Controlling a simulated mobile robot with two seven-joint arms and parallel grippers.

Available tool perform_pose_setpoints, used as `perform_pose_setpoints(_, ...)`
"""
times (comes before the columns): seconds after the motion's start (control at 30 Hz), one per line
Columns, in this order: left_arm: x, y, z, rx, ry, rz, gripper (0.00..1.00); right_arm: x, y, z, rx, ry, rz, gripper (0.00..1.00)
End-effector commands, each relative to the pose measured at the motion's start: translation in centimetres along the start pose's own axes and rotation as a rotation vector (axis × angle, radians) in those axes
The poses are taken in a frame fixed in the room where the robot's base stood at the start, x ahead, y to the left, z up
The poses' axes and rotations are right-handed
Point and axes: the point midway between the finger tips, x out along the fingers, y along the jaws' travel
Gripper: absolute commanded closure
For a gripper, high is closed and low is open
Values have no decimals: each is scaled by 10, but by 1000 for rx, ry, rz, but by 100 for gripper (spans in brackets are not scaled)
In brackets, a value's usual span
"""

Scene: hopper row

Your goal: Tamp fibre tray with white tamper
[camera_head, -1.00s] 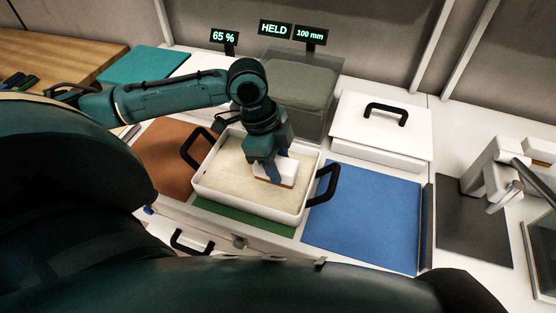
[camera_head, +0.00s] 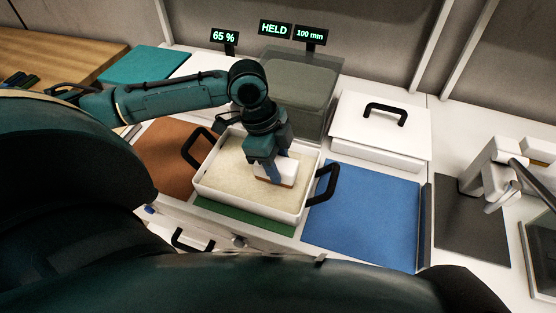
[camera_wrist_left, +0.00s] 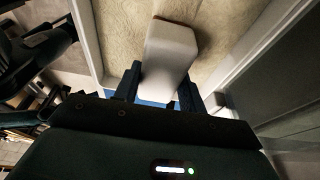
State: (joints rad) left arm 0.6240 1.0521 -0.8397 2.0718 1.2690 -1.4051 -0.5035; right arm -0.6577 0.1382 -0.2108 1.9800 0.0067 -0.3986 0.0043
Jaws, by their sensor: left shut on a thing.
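The white fibre tray (camera_head: 240,200) has black handles at both ends and holds a pale, fairly level fibre bed (camera_head: 222,168). It sits on the green mat. My left gripper (camera_head: 268,174) is over the right half of the tray, shut on the white tamper (camera_head: 276,172). The tamper is a white block with a brown lower edge, held low at the fibre; I cannot tell whether it touches. In the left wrist view the tamper (camera_wrist_left: 170,55) stands between the blue fingers, with fibre (camera_wrist_left: 110,25) beyond it. My right gripper is not in view.
A clear hopper (camera_head: 300,90) stands behind the tray, under displays reading 65 %, HELD and 100 mm. A white lidded box (camera_head: 380,130) is at the back right. A blue mat (camera_head: 365,215) lies bare to the right; a brown mat (camera_head: 165,150) lies left.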

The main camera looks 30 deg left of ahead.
Motion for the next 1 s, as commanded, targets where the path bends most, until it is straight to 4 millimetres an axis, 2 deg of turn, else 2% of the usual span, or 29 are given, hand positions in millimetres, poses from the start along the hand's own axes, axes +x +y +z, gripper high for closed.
perform_pose_setpoints(0.7, -64, 0, -18, 1, 0, -2, 87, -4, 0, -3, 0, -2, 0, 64)
perform_pose_setpoints(1.0, -67, 0, -19, 0, 0, 0, 87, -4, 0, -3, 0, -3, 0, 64)
